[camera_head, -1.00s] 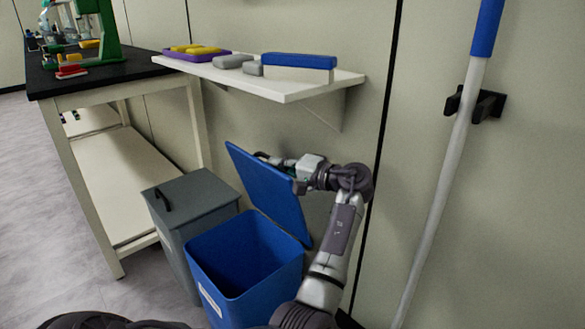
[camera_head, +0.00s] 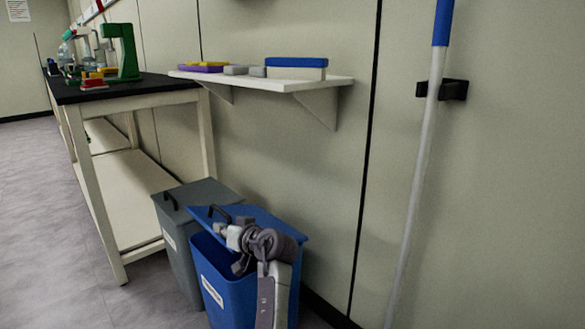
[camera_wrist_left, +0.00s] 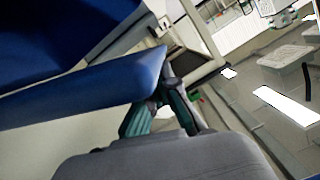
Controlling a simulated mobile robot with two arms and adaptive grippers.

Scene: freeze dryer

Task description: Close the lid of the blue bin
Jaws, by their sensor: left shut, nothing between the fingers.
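The blue bin (camera_head: 228,290) stands on the floor against the wall. Its blue lid (camera_head: 262,219) is hinged over the top and tilted low, with a dark gap visible below its front left edge. A dark handle sits on the lid. My left gripper (camera_head: 222,229) is at the lid's near edge, its arm rising in front of the bin and hiding part of it. In the left wrist view, the shut, empty fingers (camera_wrist_left: 166,104) are close beside a blue edge (camera_wrist_left: 90,95); I cannot tell whether they touch. My right gripper is not in view.
A grey bin (camera_head: 180,245) with a closed lid stands close to the left of the blue bin. A white wall shelf (camera_head: 300,84) hangs above, and a black-topped bench (camera_head: 120,93) stands at the left. A white pole (camera_head: 418,180) is at the right.

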